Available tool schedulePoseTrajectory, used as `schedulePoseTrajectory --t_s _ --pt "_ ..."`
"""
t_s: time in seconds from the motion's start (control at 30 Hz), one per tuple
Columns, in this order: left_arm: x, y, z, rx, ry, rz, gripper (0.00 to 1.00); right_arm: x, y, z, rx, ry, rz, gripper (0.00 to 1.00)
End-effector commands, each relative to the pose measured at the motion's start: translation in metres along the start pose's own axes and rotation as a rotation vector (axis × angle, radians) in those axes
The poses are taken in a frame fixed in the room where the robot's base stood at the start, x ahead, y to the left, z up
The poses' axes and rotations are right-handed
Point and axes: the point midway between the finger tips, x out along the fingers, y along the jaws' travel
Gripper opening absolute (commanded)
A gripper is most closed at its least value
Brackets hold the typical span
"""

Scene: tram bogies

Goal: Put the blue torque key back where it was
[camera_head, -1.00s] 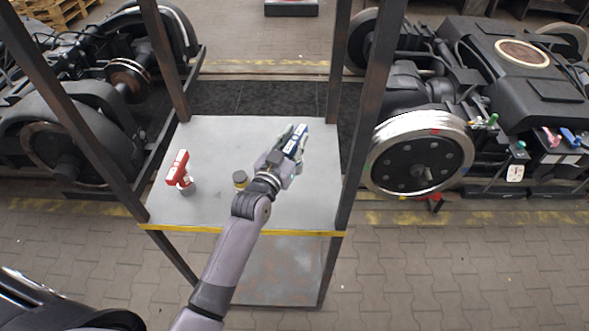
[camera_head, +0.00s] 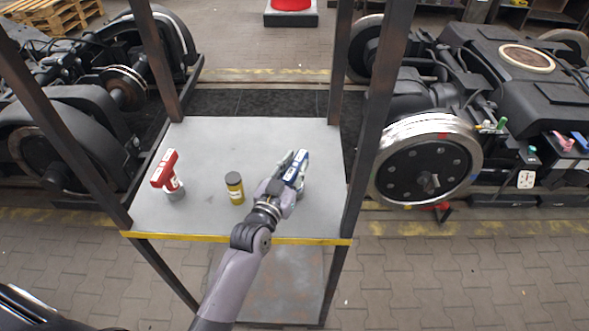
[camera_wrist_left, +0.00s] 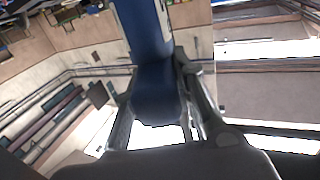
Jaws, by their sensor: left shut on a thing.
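The blue torque key (camera_head: 300,165) is in my left gripper (camera_head: 293,176), over the right part of the grey shelf top (camera_head: 215,140). In the left wrist view the key (camera_wrist_left: 155,50) stands between the two fingers of the gripper (camera_wrist_left: 160,105), which are shut on it. In the head view the gripper hides the key's lower part, and I cannot tell whether it touches the shelf. A red tool (camera_head: 166,172) with a grey and white lower end stands at the left of the shelf. My right gripper is not in view.
Dark upright posts (camera_head: 372,110) frame the shelf at its corners. A yellow strip (camera_head: 180,236) marks its front edge. Bogies stand on both sides, with a large wheel (camera_head: 425,165) close on the right. The back of the shelf is clear.

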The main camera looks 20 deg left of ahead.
Motion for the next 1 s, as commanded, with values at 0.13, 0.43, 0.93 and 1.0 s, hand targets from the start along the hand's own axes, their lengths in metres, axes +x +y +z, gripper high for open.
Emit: schedulePoseTrajectory --t_s 0.13,0.43,0.93,1.0 --pt "0.0000 0.0000 -0.0014 0.000 0.000 0.000 0.00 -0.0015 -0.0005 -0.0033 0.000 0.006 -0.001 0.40" --pt "-0.0002 0.0002 0.0034 0.000 -0.004 0.000 0.34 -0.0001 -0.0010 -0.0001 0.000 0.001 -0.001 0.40" --pt "-0.0001 0.0000 -0.0008 -0.001 -0.003 0.000 0.44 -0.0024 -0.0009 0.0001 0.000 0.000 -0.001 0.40" --pt "-0.0060 0.0000 0.0020 0.000 -0.005 0.000 0.44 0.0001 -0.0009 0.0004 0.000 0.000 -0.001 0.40"
